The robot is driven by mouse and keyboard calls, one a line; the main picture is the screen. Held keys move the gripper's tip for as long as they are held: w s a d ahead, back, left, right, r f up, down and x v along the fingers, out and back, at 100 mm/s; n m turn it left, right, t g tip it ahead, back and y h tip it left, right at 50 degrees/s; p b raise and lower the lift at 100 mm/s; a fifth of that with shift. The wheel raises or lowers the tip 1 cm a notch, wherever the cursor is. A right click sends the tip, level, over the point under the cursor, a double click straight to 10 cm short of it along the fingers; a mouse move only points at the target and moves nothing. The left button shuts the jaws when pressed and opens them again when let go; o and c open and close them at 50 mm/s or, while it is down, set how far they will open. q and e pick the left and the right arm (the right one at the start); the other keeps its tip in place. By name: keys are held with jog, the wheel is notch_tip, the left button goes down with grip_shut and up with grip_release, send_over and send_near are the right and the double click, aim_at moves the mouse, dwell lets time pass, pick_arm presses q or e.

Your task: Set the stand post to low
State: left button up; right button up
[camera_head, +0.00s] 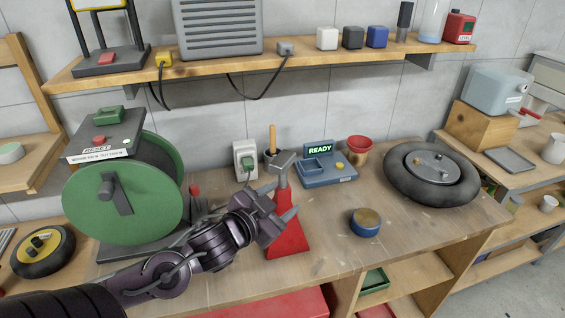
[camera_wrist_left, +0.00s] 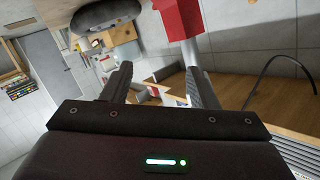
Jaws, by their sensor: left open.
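The stand has a red tapered base (camera_head: 288,240) on the workbench and a grey post (camera_head: 283,178) with a forked top. My left gripper (camera_head: 280,201) is open around or right beside the post, just above the red base; the head view does not show clearly which. In the left wrist view, the grey post (camera_wrist_left: 190,52) and part of the red base (camera_wrist_left: 180,18) appear beyond the open fingers (camera_wrist_left: 160,70), closer to the right-hand finger. I cannot tell whether a finger touches the post. My right gripper is not in view.
A green hose reel (camera_head: 125,200) stands left of my arm. Behind the post are a wooden-handled tool (camera_head: 272,138), a white socket box (camera_head: 246,160) and a blue device reading READY (camera_head: 325,168). A round tin (camera_head: 366,222) and a black tyre (camera_head: 432,173) are to the right.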

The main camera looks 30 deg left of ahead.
aim_at(274, 166)
pick_arm(q)
jog(key=a+r+n, duration=0.1)
jog(key=n, duration=0.1)
jog(key=a+r+n+t+y, duration=0.1)
jog(key=r+n, duration=0.1)
jog(key=a+r+n+t, duration=0.1)
jog(key=r+n, duration=0.1)
jog(key=shift+s+a+y, duration=0.2)
jog(key=shift+s+y, duration=0.2)
jog(key=shift+w+r+t, duration=0.15)
jog(key=shift+r+t, duration=0.05)
jog(key=shift+t, duration=0.1)
jog(key=w, duration=0.4)
jog(key=w+p, duration=0.1)
jog(key=w, duration=0.1)
jog(key=shift+w+a+r, duration=0.1)
jog(key=shift+a, duration=0.15)
jog(key=shift+w, duration=0.65)
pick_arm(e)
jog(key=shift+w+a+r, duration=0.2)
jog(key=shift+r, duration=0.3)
pick_arm(q)
jog(key=shift+c, duration=0.3)
